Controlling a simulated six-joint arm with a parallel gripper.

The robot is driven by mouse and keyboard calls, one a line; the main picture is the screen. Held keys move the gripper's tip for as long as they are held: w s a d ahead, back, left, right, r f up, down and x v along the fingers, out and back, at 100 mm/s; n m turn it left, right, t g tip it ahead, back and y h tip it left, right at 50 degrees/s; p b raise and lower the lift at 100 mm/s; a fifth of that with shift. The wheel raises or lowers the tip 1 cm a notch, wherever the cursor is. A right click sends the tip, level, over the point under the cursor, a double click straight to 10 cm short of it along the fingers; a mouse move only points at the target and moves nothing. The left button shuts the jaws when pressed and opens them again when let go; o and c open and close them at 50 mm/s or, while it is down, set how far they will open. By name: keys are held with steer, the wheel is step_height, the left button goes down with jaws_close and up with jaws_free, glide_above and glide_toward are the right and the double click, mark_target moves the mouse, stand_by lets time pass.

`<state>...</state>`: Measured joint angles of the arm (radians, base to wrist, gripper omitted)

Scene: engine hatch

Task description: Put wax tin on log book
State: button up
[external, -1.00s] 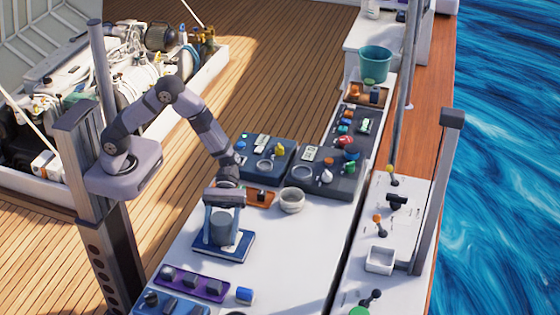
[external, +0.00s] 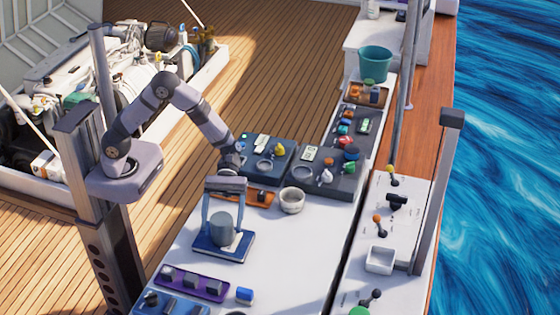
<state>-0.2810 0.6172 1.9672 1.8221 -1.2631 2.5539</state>
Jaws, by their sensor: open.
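The wax tin (external: 222,229), a grey-blue cylinder, stands upright on the log book (external: 208,246), a flat dark blue book with a pale patch on its cover. My gripper (external: 223,222) is open, with its two fingers on either side of the tin's upper part. The gripper's body is above the tin. I cannot tell from this view whether the fingers touch the tin.
A white bowl (external: 292,200) stands right of the gripper, near a brown tray (external: 258,196). A purple tray (external: 190,283) and a blue cylinder (external: 245,295) lie in front. Dark trays (external: 329,185) with small items are behind.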

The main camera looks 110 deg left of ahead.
steer(key=b+v, duration=0.2)
steer(key=v, duration=0.6)
steer(key=shift+d, duration=0.1)
